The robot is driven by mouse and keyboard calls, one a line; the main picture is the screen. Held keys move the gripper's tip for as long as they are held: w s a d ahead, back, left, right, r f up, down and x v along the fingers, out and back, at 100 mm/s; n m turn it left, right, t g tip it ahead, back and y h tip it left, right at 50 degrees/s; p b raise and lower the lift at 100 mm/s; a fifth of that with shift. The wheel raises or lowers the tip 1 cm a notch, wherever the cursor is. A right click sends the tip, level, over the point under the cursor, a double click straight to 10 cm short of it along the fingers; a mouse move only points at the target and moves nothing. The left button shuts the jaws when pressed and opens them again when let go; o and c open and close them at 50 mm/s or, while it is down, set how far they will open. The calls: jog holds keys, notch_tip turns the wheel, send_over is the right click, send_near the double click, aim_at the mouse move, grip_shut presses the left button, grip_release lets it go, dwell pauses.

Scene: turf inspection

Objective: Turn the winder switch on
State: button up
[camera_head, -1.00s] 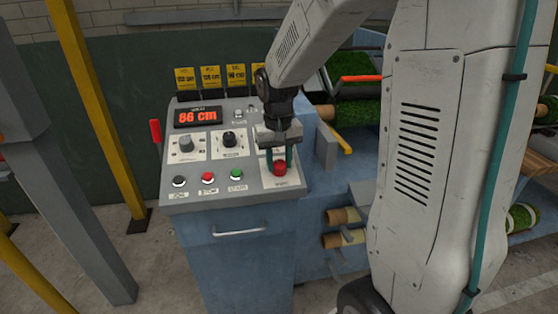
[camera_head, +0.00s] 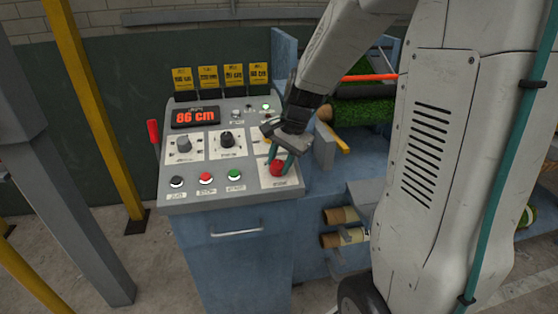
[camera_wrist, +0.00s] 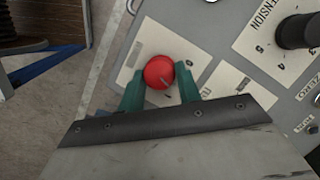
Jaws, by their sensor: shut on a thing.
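A round red knob (camera_head: 278,168), which I take to be the winder switch, sits on a white plate at the lower right of the sloped control panel. In the wrist view the red knob (camera_wrist: 159,72) shows between the two green fingers, with a small grey mark on it. My gripper (camera_head: 279,160) reaches down onto it from above, turned at an angle. My gripper (camera_wrist: 160,88) is shut on the red knob. The plate's lettering is too small or partly covered to read. The upper part of this plate is hidden by my gripper.
The panel (camera_head: 210,207) also carries a grey knob (camera_head: 184,144), a black knob (camera_head: 227,140), and black, red (camera_head: 206,178) and green (camera_head: 235,174) buttons. A green lamp (camera_head: 266,106) glows at the top right. Turf rolls lie right of the panel.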

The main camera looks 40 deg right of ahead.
jog(key=m+t, duration=0.1)
jog(key=m, duration=0.4)
jog(key=shift+s+m+t, duration=0.2)
jog(key=shift+m+t, duration=0.1)
jog(key=shift+t, duration=0.1)
dwell(0.4)
jog(key=o, duration=1)
jog(key=shift+c, duration=0.2)
jog(key=v, duration=0.7)
jog(key=shift+s+r, duration=0.15)
jog(key=shift+r, duration=0.2)
jog(key=shift+d, duration=0.1)
